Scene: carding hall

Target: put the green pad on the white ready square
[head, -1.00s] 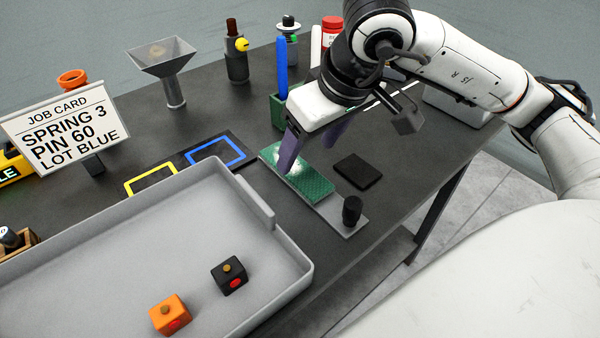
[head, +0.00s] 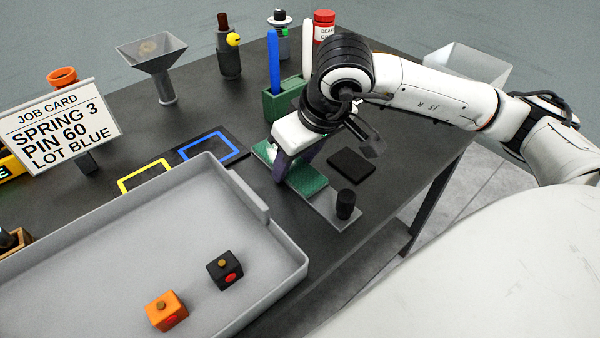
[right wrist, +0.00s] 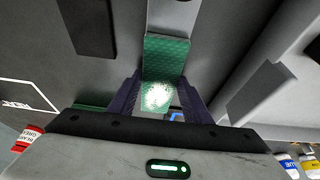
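The green pad (head: 308,183) lies on a grey plate (head: 328,207) with a black knob (head: 346,203) at its near end. A pale patch shows on the pad in the right wrist view (right wrist: 165,58). My right gripper (head: 292,170) is down over the pad, one purple finger on each side of it. In the right wrist view the fingers (right wrist: 160,82) look apart, with narrow gaps beside the pad. A white outline with lettering, seemingly the ready square (right wrist: 28,96), shows at the left there; my right arm hides it in the head view. My left gripper is out of view.
A black block (head: 352,162) lies right of the pad. A green holder (head: 284,104) with blue and white sticks stands just behind. Blue (head: 208,149) and yellow (head: 145,177) outlined squares lie left. A large grey tray (head: 150,235) with two small blocks is in front.

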